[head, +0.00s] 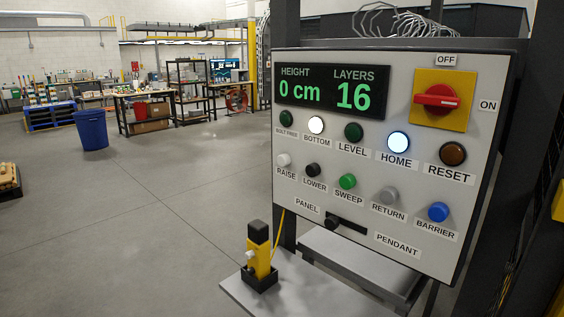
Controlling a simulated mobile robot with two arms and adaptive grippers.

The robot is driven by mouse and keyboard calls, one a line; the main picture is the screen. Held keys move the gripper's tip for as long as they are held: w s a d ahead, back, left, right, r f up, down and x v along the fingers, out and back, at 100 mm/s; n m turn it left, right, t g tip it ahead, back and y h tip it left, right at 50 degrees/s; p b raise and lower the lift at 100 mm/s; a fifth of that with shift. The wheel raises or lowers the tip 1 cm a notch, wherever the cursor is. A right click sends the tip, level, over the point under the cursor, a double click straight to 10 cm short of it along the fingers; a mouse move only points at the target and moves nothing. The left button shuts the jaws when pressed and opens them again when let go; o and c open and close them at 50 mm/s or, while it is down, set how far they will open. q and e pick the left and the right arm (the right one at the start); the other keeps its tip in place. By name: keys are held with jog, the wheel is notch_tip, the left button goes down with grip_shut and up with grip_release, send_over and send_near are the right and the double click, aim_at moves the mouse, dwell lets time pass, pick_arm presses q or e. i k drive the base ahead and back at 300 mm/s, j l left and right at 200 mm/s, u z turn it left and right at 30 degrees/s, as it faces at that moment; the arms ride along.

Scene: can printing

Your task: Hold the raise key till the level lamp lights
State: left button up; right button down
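The control panel (376,235) stands close on the right. Its white raise key (283,160) is at the left of the lower row, with nothing touching it. The level lamp (353,132) is dark green and unlit. The bottom lamp (316,125) glows white and the home lamp (398,142) glows bluish white. The display (331,93) reads height 0 cm and layers 16. The red main switch (437,97) lies horizontal, towards ON. The black panel/pendant selector (332,222) sits below the keys. Neither of my grippers is in view.
A yellow and black pendant (259,262) stands upright in a black holder on a grey shelf (318,296) below the panel. A blue bin (91,129) and workbenches (146,96) stand far back left. The floor (120,220) between is clear.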

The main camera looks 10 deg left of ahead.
aim_at(284, 160)
jog(key=i+j+z, duration=0.15)
jog(key=j+z, duration=0.2)
jog(key=j, duration=0.3)
jog(key=j+z, duration=0.35)
jog(key=j, duration=0.3)
jog(key=j+z, duration=0.35)
jog(key=j, duration=0.4)
